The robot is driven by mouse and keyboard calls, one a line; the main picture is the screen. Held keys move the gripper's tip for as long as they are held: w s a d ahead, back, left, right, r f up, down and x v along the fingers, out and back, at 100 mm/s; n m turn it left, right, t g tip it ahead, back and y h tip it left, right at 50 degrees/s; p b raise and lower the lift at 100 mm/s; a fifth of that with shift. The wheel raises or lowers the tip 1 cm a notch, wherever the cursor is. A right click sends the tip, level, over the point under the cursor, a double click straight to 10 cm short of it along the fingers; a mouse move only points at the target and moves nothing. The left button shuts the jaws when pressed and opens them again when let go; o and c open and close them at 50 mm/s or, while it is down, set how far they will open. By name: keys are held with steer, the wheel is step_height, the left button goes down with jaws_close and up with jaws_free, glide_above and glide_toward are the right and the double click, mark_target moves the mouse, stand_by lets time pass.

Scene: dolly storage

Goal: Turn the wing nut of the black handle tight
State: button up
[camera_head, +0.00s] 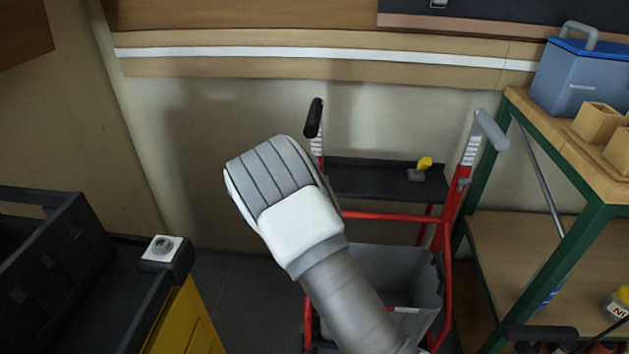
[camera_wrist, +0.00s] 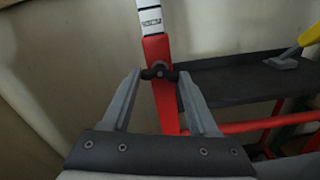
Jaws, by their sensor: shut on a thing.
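The black handle (camera_head: 313,117) stands upright at the left side of the red dolly (camera_head: 385,217) in the head view. Its white striped tube (camera_wrist: 150,18) enters the red post (camera_wrist: 158,50) in the wrist view. The dark wing nut (camera_wrist: 159,71) sits across that post. My gripper (camera_wrist: 160,80) is shut on the wing nut, one finger at each wing. In the head view my arm and wrist hide the fingers and the nut.
A second, grey handle (camera_head: 490,130) is on the dolly's right side. A dark shelf (camera_head: 375,184) carries a yellow-topped tool (camera_head: 424,164). A grey bin (camera_head: 395,265) hangs below. A workbench (camera_head: 515,100) stands right, a black-topped cart (camera_head: 110,290) left.

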steer(key=m+b, duration=0.3)
steer(key=m, duration=1.7)
steer(key=shift+m, duration=0.4)
steer(key=o, duration=1.4)
steer(key=s, duration=0.5)
steer(key=s+p, duration=0.1)
steer(key=s, duration=0.5)
steer(key=s+p, duration=0.1)
steer(key=s, duration=0.5)
steer(key=shift+s+a, duration=0.25)
steer(key=shift+a, duration=0.05)
